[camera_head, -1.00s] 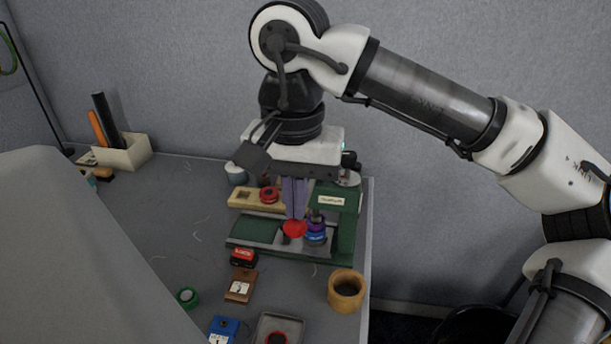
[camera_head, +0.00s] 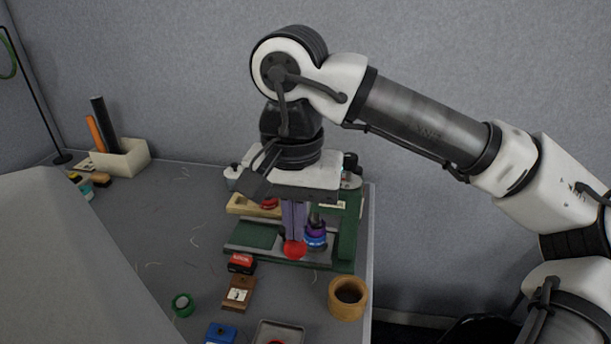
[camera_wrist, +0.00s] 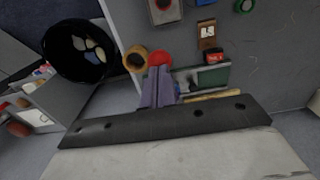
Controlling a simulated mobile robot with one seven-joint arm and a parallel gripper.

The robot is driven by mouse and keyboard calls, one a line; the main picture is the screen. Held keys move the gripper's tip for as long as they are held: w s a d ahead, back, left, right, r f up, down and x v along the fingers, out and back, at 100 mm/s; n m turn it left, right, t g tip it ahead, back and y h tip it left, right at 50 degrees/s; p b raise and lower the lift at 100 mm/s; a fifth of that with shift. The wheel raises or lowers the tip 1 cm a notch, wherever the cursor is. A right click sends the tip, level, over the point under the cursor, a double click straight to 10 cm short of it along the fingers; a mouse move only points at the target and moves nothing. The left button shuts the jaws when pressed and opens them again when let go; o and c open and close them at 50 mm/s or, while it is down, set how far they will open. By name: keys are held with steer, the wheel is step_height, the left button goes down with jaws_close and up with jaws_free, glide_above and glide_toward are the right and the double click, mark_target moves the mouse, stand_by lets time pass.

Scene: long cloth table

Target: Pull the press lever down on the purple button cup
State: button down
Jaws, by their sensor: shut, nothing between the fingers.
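The green press (camera_head: 345,235) stands near the table's right end, partly hidden behind my gripper. Its lever ends in a red ball knob (camera_head: 294,250), low over the front of the base. The purple and blue button cup (camera_head: 316,234) is just right of the fingers at the press. My gripper (camera_head: 295,238) points down, shut and empty, with its fingertips at the top of the red knob. In the wrist view the red knob (camera_wrist: 159,58) shows at the tips of the shut fingers (camera_wrist: 159,72). The lever's arm is hidden.
A wooden cup (camera_head: 347,297) stands in front of the press at the right edge. A red box (camera_head: 241,263), a brown box (camera_head: 239,294), a green ring (camera_head: 183,305) and a blue box (camera_head: 221,333) lie in front. The table's left-middle is mostly clear.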

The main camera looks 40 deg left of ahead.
steer(key=shift+f, duration=0.1)
steer(key=shift+w+a+f+b, duration=0.1)
steer(key=shift+w+f+b, duration=0.05)
steer(key=shift+f+b, duration=1.2)
steer(key=shift+f+p, duration=0.1)
steer(key=shift+p, duration=0.2)
step_height(320, 180, up, 10)
steer(key=w+p, duration=0.1)
steer(key=p, duration=0.7)
steer(key=shift+a, duration=0.3)
steer(key=r+p, duration=0.2)
steer(key=r, duration=0.1)
steer(key=r+p, duration=0.2)
steer(key=shift+w+a, duration=0.2)
steer(key=shift+w, duration=0.05)
steer(key=shift+f, duration=0.1)
